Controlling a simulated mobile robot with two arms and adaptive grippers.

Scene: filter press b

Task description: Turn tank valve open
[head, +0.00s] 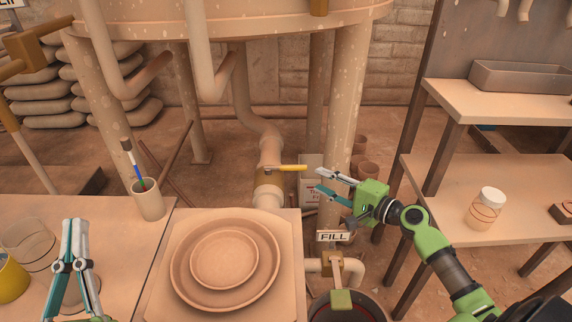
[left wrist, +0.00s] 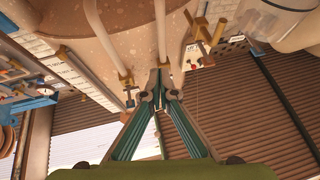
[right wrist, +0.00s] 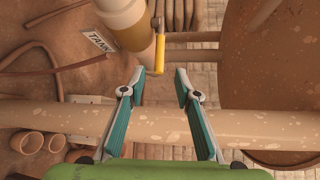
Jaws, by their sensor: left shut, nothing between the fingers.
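The tank valve has a yellow lever handle (head: 288,167) on a brass body (head: 266,186) in the pipe under the tank. In the head view the lever points right, across the pipe. My right gripper (head: 319,179) is open and empty, just right of the lever's free end. In the right wrist view the yellow lever (right wrist: 160,54) points down toward the gap between the open fingertips (right wrist: 160,75); contact is not clear. A TANK label (right wrist: 98,40) is beside the pipe. My left gripper (head: 75,223) is shut and empty, raised at the lower left, away from the valve.
Stacked round plates (head: 225,262) lie on the bench in front of the pipe. A brush cup (head: 148,200) stands to their left. A FILL sign (head: 332,236) and a second valve (head: 341,299) are below my right gripper. A tank leg (head: 345,100) stands behind it.

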